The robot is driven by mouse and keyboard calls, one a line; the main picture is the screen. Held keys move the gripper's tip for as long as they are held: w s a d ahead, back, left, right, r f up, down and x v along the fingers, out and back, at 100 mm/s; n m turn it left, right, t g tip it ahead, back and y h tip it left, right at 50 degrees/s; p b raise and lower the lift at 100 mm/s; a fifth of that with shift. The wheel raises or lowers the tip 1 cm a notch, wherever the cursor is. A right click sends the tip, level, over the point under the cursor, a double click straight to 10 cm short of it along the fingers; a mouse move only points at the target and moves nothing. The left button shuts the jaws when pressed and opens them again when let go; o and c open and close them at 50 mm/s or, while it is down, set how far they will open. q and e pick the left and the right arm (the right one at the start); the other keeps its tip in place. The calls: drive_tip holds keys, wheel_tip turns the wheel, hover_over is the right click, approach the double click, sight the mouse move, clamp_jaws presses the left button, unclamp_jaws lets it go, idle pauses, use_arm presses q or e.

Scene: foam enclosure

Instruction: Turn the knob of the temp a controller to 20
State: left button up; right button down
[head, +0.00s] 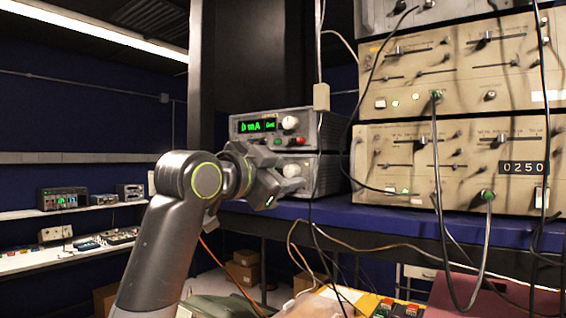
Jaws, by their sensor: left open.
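Two stacked grey instrument boxes stand on the blue shelf. The upper box (246,136) has a green display reading something like "0 mA" and a pale round knob (290,122). The lower box (325,176) is mostly hidden behind my left gripper; a pale round knob (292,170) shows on its front. I cannot read which box is the temp a controller, nor a set value. My left gripper (287,174) is open, with its fingers in front of the lower box by that knob. Whether they touch the knob is unclear. My right gripper is out of view.
Large beige panels (460,62) with sliders and a "0250" counter (522,168) stand to the right. Cables (437,150) hang before them. The blue shelf edge (400,222) runs below. Small instruments (62,198) sit on shelves at the far left.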

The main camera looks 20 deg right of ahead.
use_arm(q)
drive_tip(key=shift+w, duration=0.1)
drive_tip(key=shift+c, duration=0.4)
drive_tip(key=shift+d, duration=0.1)
clamp_jaws()
drive_tip(key=shift+n, duration=2.9)
drive_tip(key=shift+o, duration=0.4)
unclamp_jaws()
